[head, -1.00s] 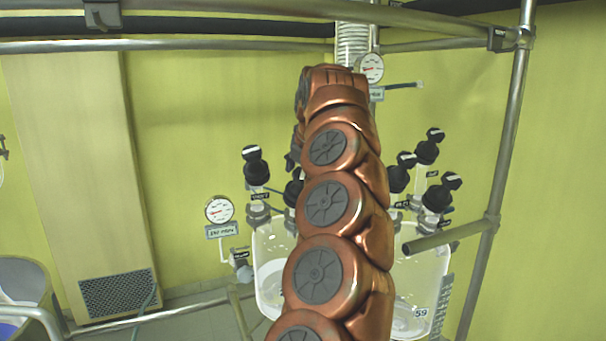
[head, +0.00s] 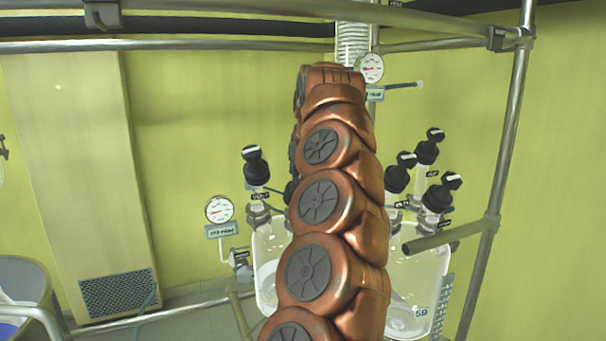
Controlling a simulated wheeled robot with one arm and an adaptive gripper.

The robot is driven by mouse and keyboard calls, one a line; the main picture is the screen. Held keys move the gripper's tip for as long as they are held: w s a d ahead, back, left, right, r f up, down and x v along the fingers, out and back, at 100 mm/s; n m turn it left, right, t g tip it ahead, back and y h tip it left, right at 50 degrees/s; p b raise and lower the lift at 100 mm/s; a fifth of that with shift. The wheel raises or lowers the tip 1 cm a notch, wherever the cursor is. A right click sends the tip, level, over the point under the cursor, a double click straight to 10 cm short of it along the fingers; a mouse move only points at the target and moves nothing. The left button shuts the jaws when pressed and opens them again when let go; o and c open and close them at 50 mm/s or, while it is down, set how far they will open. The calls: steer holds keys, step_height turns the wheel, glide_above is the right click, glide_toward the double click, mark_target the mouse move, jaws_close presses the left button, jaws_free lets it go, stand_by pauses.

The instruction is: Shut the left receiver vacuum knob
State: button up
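Several black knobs with white marks on top stand on glass receivers behind my arm. One black knob (head: 256,171) stands upright above the left receiver (head: 266,280), with a small label below it too blurred to read. A second black knob (head: 290,191) beside it is mostly hidden by my copper arm. I cannot tell from the labels which is the vacuum knob. My arm rises through the middle of the view and covers the space between the receivers. My gripper is hidden behind the arm, so its fingers and any contact cannot be seen.
More black knobs (head: 396,179) stand above the right receiver (head: 405,318). One gauge (head: 219,209) is at left, another (head: 370,68) at top. Metal frame bars (head: 502,130) cross the top and right. A short pipe (head: 440,237) juts out at right. Wall space at left is clear.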

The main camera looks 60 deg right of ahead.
steer(key=m, duration=0.5)
steer(key=shift+m+g, duration=0.3)
steer(key=m, duration=0.6)
steer(key=shift+y, duration=0.4)
steer(key=m, duration=0.5)
steer(key=shift+m+y, duration=0.3)
steer(key=m, duration=0.5)
steer(key=shift+d+y, duration=0.1)
steer(key=shift+y, duration=0.2)
steer(key=m, duration=1.1)
steer(key=shift+m+t+y, duration=0.3)
steer(key=shift+t, duration=0.1)
steer(key=m+b, duration=0.1)
steer(key=m, duration=0.4)
steer(key=shift+f+m+t, duration=0.1)
steer(key=shift+m+t, duration=0.2)
steer(key=m+b, duration=0.1)
steer(key=m, duration=0.4)
